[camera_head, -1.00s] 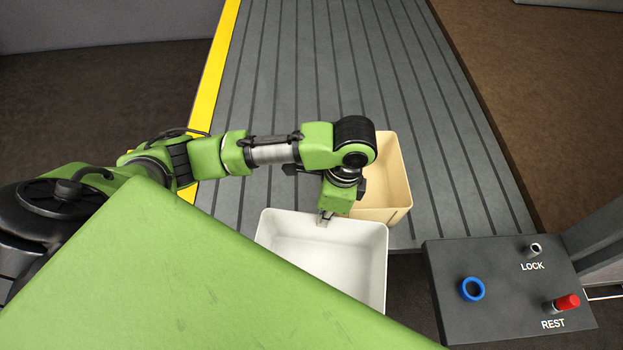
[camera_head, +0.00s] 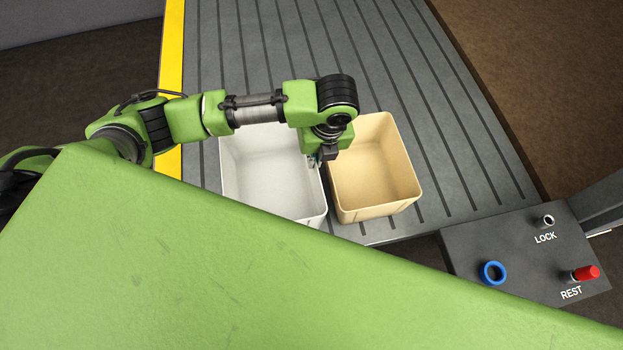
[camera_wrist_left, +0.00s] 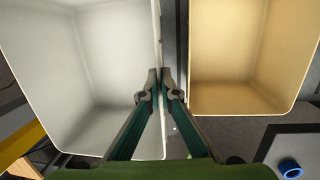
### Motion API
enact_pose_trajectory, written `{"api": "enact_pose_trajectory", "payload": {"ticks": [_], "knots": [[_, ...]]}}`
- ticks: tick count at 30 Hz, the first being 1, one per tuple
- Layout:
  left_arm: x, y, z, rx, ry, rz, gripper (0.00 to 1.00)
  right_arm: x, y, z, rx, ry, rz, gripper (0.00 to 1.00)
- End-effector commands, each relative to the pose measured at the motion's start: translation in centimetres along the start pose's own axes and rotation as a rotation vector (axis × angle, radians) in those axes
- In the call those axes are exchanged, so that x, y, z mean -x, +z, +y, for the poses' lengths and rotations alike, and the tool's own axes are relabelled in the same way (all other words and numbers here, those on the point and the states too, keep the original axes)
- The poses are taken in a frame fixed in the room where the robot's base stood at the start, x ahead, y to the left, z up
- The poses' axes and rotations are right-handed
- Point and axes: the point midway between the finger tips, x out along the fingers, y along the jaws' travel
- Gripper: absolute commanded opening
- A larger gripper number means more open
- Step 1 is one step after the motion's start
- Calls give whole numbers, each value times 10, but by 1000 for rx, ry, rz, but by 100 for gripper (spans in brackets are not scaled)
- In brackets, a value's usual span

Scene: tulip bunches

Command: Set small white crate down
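The small white crate (camera_head: 270,185) is upright and empty over the grey ribbed surface (camera_head: 310,50), left of a beige crate. It also shows in the left wrist view (camera_wrist_left: 85,70). My left gripper (camera_head: 318,160) is at the white crate's right wall. In the left wrist view its two fingers (camera_wrist_left: 160,88) are close together, one on each side of that wall, pinching the rim. I cannot tell whether the crate's bottom touches the surface. Part of its front is hidden by a green panel, and part of its far rim by my left arm. My right gripper is not in view.
The empty beige crate (camera_head: 376,170) stands close on the right with a narrow gap. A yellow strip (camera_head: 172,50) edges the surface on the left. A dark control box (camera_head: 525,255) with a blue ring (camera_head: 493,273) and red knob (camera_head: 586,273) is at front right.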

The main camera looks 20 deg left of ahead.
Motion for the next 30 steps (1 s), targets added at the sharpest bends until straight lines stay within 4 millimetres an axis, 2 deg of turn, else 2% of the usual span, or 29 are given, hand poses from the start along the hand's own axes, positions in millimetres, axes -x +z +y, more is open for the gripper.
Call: {"api": "enact_pose_trajectory", "payload": {"ticks": [6, 11, 18, 21, 30], "knots": [[-38, -7, -2, -3, 4, 2, 0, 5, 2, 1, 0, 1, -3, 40], [-53, -8, -5, -1, 2, 0, 0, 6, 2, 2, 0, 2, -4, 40], [-83, -13, -7, -2, 4, 1, 0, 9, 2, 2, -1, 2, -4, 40], [-89, -14, -8, -2, 2, 0, 0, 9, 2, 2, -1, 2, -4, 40], [-91, -14, -8, -2, 1, 0, 0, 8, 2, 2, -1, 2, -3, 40]]}}
